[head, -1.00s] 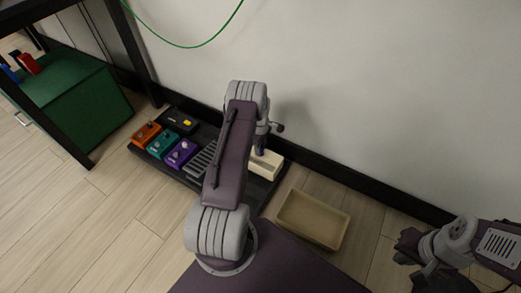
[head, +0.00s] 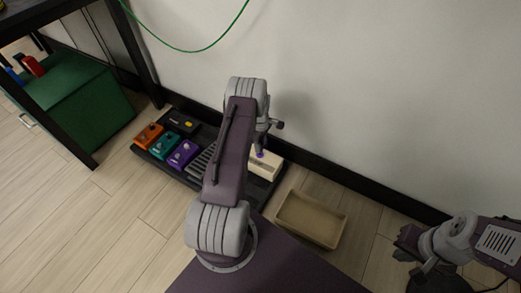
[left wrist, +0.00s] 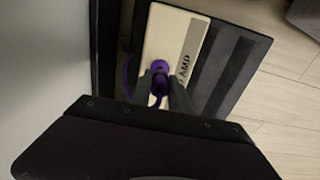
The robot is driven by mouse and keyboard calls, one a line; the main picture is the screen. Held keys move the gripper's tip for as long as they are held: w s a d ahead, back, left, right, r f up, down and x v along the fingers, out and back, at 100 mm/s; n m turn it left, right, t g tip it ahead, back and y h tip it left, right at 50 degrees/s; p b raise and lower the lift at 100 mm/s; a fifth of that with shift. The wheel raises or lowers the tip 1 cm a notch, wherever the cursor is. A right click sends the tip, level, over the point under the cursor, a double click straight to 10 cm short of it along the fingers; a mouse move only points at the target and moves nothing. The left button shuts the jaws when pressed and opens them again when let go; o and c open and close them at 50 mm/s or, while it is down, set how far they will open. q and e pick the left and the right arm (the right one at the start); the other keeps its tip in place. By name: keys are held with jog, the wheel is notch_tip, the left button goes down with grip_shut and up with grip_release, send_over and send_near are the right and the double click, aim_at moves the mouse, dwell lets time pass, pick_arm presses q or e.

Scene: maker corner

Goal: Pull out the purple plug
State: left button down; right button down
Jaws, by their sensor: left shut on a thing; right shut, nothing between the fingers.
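The purple plug (left wrist: 160,68) sits between the fingers of my left gripper (left wrist: 162,88) in the left wrist view, over the cream block labelled AMP (left wrist: 172,38). In the head view the purple plug (head: 260,154) shows just below my left gripper (head: 261,147), over the cream block (head: 267,166). My left gripper is shut on the plug. I cannot tell whether the plug still touches the block. A purple cord (left wrist: 127,75) runs beside the block. My right gripper (head: 404,246) is shut and empty at the lower right, far from the plug.
Orange (head: 148,136), teal (head: 165,145) and purple (head: 183,154) pedals stand on a black board (head: 263,190) along the wall. An empty tan tray (head: 310,219) lies on the floor right of it. A green box (head: 85,110) stands under a black-framed table at left.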

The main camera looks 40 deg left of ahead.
pick_arm(q)
jog(key=shift+r+p, duration=1.15)
jog(key=shift+r, duration=0.2)
jog(key=w+d+r+m+p, duration=0.1)
jog(key=w+d+r+p, duration=0.15)
jog(key=r, duration=0.35)
jog(key=w+d+r+m+p, duration=0.1)
jog(key=w+d+r+p, duration=0.1)
jog(key=w+d+r, duration=0.3)
jog(key=s+d+r+m+p, duration=0.25)
jog(key=d+r+m, duration=0.3)
jog(key=r, duration=0.45)
jog(key=s+d+r+m+p, duration=0.2)
jog(key=d+r+m+p, duration=0.2)
jog(key=d+r, duration=0.45)
jog(key=s+m, duration=0.6)
jog(key=m, duration=0.2)
jog(key=s+r+p, duration=0.3)
jog(key=r+p, duration=1.5)
jog(key=p, duration=0.1)
jog(key=s+r+p, duration=0.3)
jog(key=r+p, duration=1.5)
jog(key=p, duration=0.1)
jog(key=shift+s+a+r, duration=0.2)
jog(key=shift+s+a, duration=0.15)
jog(key=shift+a, duration=0.1)
